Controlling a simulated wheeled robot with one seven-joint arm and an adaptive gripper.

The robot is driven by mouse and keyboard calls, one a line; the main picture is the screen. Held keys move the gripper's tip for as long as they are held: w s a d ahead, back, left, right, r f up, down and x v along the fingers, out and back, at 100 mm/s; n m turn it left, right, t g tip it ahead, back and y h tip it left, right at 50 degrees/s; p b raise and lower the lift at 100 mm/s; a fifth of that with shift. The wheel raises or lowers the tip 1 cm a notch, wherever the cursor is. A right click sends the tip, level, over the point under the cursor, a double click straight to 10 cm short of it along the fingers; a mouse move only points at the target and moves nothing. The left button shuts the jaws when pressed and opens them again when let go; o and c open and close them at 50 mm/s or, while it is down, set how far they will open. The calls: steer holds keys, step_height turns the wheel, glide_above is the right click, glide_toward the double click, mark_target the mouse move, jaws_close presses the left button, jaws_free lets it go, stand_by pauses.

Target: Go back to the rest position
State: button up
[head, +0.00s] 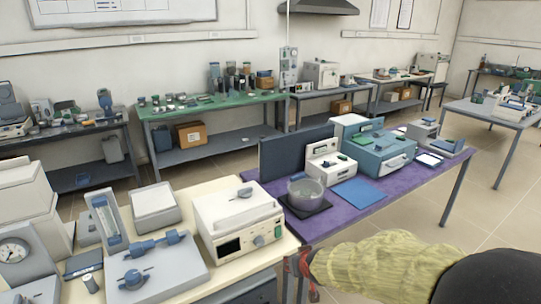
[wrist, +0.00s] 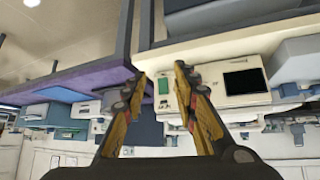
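My gripper (head: 303,268) shows in the head view at the lower middle, at the end of my yellow-sleeved arm that enters from the lower right. It is just off the front edges of the cream table (head: 225,187) and the purple table (head: 400,188), near where they meet. In the wrist view my gripper (wrist: 158,82) has its two fingers spread apart, with nothing held between them. That view looks upside down, with the purple table (wrist: 95,80) at the left.
A white device with a dark display (head: 240,222) stands close to the gripper. A glass bowl (head: 305,192), a blue mat (head: 358,194) and a teal box with a handle (head: 385,155) are on the purple table. Open floor (head: 425,225) lies to the right.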

steer(key=s+d+r+m+g+h, duration=0.1)
steer(key=s+d+r, duration=0.2)
steer(key=s+r, duration=0.35)
steer(key=s+d+r, duration=0.4)
steer(key=s+r, duration=0.2)
steer(key=s, duration=0.1)
steer(key=s+d+r+g, duration=0.1)
steer(key=s+d+r, duration=0.1)
steer(key=s, duration=0.7)
steer(key=s+d+r+m+p, duration=0.1)
steer(key=s+d+r, duration=0.1)
steer(key=s, duration=0.7)
steer(key=shift+s+r+g+h, duration=0.25)
steer(key=shift+s+g+h, duration=0.05)
steer(key=shift+s+g, duration=0.1)
steer(key=shift+w, duration=0.1)
